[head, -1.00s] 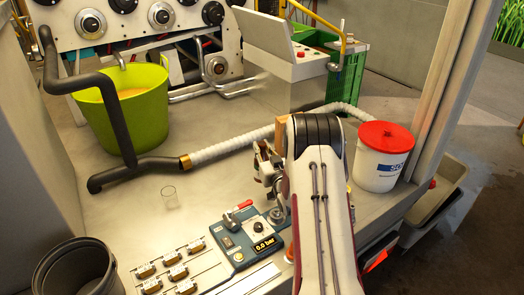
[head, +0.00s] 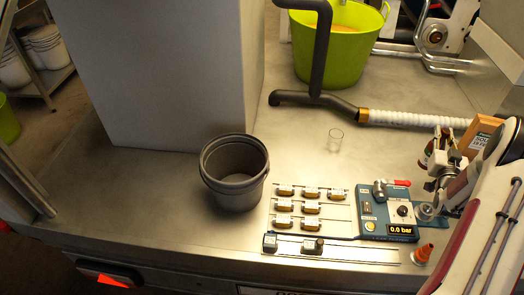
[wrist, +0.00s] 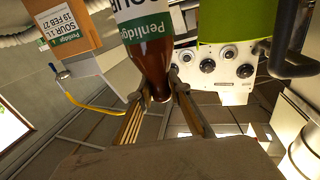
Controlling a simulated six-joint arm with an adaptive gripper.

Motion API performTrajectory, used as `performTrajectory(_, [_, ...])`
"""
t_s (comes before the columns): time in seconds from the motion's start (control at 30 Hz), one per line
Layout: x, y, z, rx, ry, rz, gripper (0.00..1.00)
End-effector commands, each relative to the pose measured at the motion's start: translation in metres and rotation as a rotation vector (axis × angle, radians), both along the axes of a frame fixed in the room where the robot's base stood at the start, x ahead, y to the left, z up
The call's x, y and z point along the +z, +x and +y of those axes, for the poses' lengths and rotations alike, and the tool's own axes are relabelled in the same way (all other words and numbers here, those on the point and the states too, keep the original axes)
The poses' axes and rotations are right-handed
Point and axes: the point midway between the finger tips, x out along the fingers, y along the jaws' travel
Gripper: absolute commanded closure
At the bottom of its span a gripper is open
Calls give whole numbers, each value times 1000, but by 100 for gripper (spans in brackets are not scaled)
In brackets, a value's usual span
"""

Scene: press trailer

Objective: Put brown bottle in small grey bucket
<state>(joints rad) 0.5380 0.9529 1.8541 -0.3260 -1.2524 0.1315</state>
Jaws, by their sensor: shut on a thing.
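In the head view my gripper (head: 438,160) is at the right, above the blue control panel, and I cannot make out the bottle there. The small grey bucket (head: 234,188) stands upright on the metal deck, left of the panel. Its visible inside looks empty.
Between bucket and gripper lie a plate of several small brass-coloured blocks (head: 311,208) and the blue panel (head: 388,222). A clear glass (head: 335,139) stands behind them. A green tub (head: 335,60) and white hose (head: 418,119) are farther back. A grey cabinet (head: 175,80) rises behind the bucket.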

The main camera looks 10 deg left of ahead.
Motion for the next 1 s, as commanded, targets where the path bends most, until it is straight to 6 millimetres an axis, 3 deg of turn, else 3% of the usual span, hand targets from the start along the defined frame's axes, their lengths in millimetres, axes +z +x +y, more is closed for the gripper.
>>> performTrajectory(0.27, [23,28,64,94,-5,-5,100])
performTrajectory(0.5, [44,46,138,196,-6,-6,100])
performTrajectory(1.0, [80,47,300,413,-8,-5,100])
